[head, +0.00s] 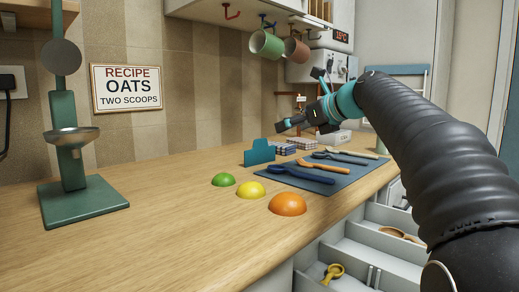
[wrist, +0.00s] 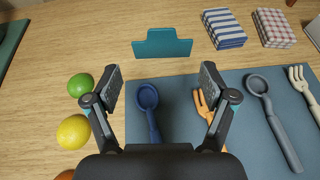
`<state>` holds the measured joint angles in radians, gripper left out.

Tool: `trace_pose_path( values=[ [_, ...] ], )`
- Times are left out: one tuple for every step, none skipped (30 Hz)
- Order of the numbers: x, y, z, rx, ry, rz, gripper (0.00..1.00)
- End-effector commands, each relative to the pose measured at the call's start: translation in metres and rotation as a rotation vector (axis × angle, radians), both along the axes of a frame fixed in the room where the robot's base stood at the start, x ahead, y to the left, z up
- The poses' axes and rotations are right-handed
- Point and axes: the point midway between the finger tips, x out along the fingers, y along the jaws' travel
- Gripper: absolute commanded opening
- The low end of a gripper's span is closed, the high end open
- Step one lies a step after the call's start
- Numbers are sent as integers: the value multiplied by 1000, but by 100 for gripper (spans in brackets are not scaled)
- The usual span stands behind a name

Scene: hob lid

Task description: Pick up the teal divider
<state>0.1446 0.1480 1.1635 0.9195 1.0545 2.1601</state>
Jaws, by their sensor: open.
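The teal divider (head: 259,153) stands on the wooden counter just behind a blue mat in the head view.
The blue mat (head: 345,177) holds a navy spoon (head: 298,174), an orange fork (head: 322,165) and other utensils. A green lime (head: 223,180), a lemon (head: 251,189) and an orange (head: 288,204) sit left of it. Folded cloths (wrist: 223,29) lie beyond the mat. An open drawer (head: 365,237) is below.

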Motion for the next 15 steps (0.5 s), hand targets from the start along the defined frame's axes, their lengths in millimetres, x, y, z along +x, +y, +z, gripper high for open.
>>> trace_pose_path(
  values=[
    [0, 2, 0, 0, -1, 3, 83],
    [1, 3, 0, -1, 0, 4, 83],
    [4, 6, -2, 0, 0, 4, 83],
    [6, 9, -4, 0, 1, 6, 83],
    [9, 12, -6, 0, 1, 7, 83],
    [13, 17, -8, 0, 1, 9, 83],
    [17, 21, -10, 0, 1, 9, 83],
    [21, 25, -13, 0, 1, 10, 83],
    [27, 29, -16, 0, 1, 10, 83],
    [30, 33, -18, 0, 0, 11, 83],
    [34, 36, -20, -1, 1, 11, 83],
    [39, 40, -23, -1, 2, 11, 83],
    [42, 43, -25, -2, 0, 10, 83],
    [46, 45, -26, -1, -1, 9, 83],
    [50, 48, -28, -1, 0, 9, 83]
  ],
)
